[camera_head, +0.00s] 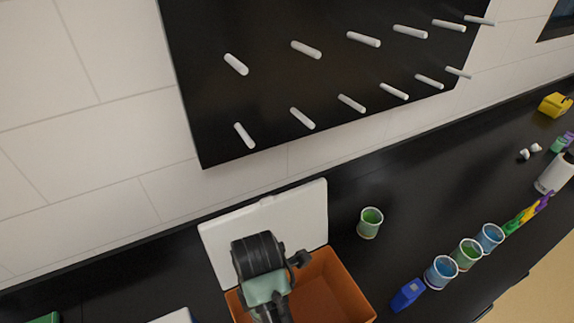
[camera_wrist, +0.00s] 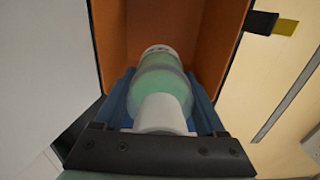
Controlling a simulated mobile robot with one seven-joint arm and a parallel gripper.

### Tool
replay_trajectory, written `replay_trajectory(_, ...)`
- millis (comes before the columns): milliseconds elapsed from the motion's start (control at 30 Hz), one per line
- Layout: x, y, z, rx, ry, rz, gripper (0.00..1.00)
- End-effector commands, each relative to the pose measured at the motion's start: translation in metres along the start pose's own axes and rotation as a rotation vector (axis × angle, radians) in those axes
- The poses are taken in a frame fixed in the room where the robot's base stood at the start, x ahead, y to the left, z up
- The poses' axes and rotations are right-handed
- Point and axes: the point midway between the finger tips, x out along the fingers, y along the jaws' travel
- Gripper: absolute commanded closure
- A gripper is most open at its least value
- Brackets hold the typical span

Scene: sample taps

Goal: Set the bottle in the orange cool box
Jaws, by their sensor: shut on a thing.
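The orange cool box (camera_head: 345,287) stands open on the dark counter at the bottom middle of the head view, its white lid (camera_head: 307,210) raised behind it. Its orange inner wall (camera_wrist: 228,35) fills the upper part of the wrist view. The bottle (camera_wrist: 162,88) has a translucent green body and a white neck end towards me. My gripper (camera_wrist: 158,74) is shut on it, with a blue finger at each side. The bottle points into the box opening; I cannot tell whether it touches the floor. In the head view my arm hides the bottle.
A beaker of green liquid (camera_head: 370,222) stands right of the lid. Further right are a blue object (camera_head: 407,295), several beakers (camera_head: 441,272), and a white bottle (camera_head: 555,173). A black peg board (camera_head: 330,85) hangs on the wall.

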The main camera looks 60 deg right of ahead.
Motion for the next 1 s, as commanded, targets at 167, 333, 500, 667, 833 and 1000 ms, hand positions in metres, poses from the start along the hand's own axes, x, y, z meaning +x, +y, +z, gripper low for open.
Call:
replay_trajectory(167,0.04,0.0,0.0,0.001,0.0,0.001,0.99)
replay_trajectory(333,0.066,0.0,0.0,0.0,0.0,0.002,0.99)
replay_trajectory(500,0.077,0.0,0.0,0.0,0.0,0.001,0.99)
replay_trajectory(667,0.1,-0.001,0.0,0.0,0.0,-0.004,0.99)
replay_trajectory(833,0.126,-0.001,0.0,0.0,0.001,-0.002,0.99)
replay_trajectory(1000,0.142,-0.001,0.0,0.0,0.0,-0.003,0.99)
